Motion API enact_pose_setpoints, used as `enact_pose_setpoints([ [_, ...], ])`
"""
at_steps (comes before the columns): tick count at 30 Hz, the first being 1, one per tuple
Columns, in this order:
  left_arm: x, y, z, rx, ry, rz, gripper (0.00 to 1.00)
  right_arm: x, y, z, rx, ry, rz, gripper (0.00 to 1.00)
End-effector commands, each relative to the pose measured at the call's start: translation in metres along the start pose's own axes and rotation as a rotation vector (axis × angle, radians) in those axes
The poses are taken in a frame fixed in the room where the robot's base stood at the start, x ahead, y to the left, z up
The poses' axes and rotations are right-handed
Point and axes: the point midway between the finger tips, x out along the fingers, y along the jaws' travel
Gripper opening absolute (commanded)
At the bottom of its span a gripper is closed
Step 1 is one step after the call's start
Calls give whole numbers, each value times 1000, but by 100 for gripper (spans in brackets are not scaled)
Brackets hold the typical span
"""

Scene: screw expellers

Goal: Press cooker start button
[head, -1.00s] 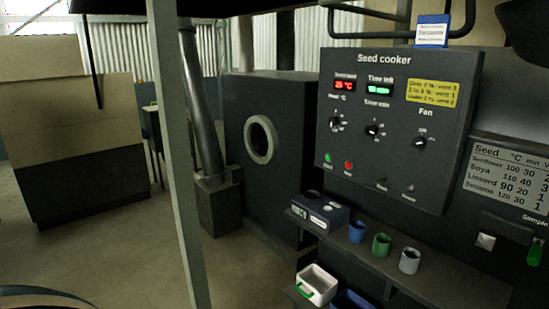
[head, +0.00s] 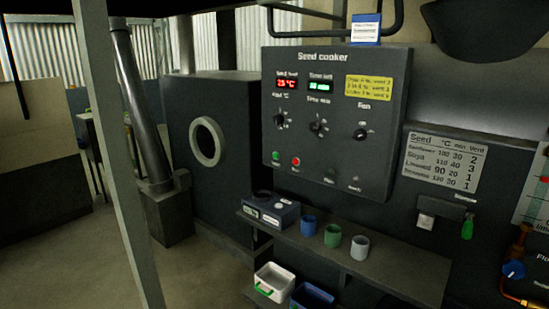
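The seed cooker panel (head: 335,120) is a dark box on the wall in the middle of the head view. Its green start button (head: 276,156) is at the lower left, beside a red button (head: 296,161). A red display (head: 287,84) reads about 25 °C and a green display (head: 319,86) is to its right. Three knobs sit below the displays: heat (head: 281,120), time (head: 317,126) and fan (head: 360,134). Neither of my grippers shows in the head view, and nothing touches the start button.
Below the panel a shelf (head: 400,277) holds a dark boxy device (head: 271,210) and blue (head: 309,226), green (head: 332,236) and grey (head: 360,248) cups. A white bin (head: 274,281) stands lower. A pale post (head: 122,170) stands at left. Floor at left is open.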

Motion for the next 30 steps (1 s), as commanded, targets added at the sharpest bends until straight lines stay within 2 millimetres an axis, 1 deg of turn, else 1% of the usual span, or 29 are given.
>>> enact_pose_setpoints([
  [2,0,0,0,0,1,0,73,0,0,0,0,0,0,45],
  [3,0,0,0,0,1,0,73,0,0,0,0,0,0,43],
  [19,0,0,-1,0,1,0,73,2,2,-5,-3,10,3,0],
  [30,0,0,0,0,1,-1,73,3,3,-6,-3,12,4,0],
])
